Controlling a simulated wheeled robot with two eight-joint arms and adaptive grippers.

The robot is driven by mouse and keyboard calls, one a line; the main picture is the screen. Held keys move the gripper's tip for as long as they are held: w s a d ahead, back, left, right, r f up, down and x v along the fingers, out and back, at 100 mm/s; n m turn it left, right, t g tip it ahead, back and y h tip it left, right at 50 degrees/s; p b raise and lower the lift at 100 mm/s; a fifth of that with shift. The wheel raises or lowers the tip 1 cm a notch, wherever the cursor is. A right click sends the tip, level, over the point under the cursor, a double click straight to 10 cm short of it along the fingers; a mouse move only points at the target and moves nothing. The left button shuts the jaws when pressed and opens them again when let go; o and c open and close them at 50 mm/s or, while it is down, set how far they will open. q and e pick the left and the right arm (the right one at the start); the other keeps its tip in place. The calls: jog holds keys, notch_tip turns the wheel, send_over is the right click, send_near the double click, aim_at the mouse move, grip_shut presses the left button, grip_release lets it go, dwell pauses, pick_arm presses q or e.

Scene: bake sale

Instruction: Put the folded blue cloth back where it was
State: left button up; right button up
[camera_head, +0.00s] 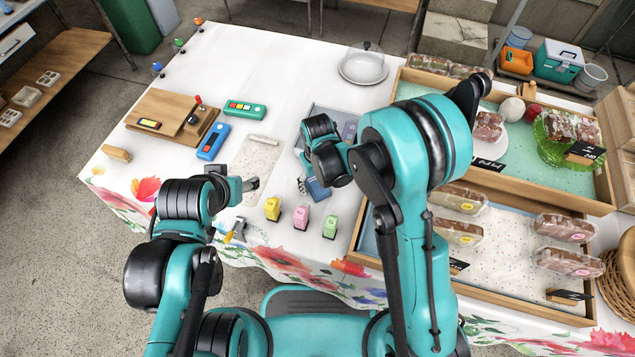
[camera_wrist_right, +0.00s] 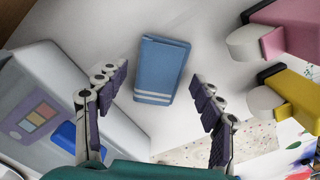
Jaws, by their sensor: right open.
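The folded blue cloth (camera_wrist_right: 162,68) has two white stripes near one end. It lies flat on the white tabletop, between and beyond my right gripper's fingers in the wrist view. In the head view a part of the cloth (camera_head: 318,190) shows below my right gripper, which hides the rest. My right gripper (camera_wrist_right: 161,82) is open and empty, with a finger to each side of the cloth. Whether a finger touches it I cannot tell. My left gripper (camera_head: 249,184) is over the speckled mat at the left, and its fingers are too small to read.
Yellow (camera_head: 272,209), pink (camera_head: 301,216) and green (camera_head: 330,226) stampers stand near the front edge. A grey device with a coloured screen (camera_wrist_right: 38,115) is close beside the cloth. A speckled mat (camera_head: 258,160) lies left. Wooden trays (camera_head: 400,85) with packed baked goods fill the right.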

aim_at(318, 185)
notch_tip(318, 185, up, 12)
jog(key=f+p, duration=0.1)
jog(key=p, duration=0.3)
jog(key=s+d+r+m+t, duration=0.2)
jog(key=s+d+r, duration=0.4)
jog(key=d, duration=0.3)
jog(key=s+d+r+m+t, duration=0.3)
jog(key=s+d+r+t, duration=0.2)
jog(key=d+r, duration=0.4)
jog(key=shift+s+r, duration=0.2)
jog(key=shift+s, duration=0.4)
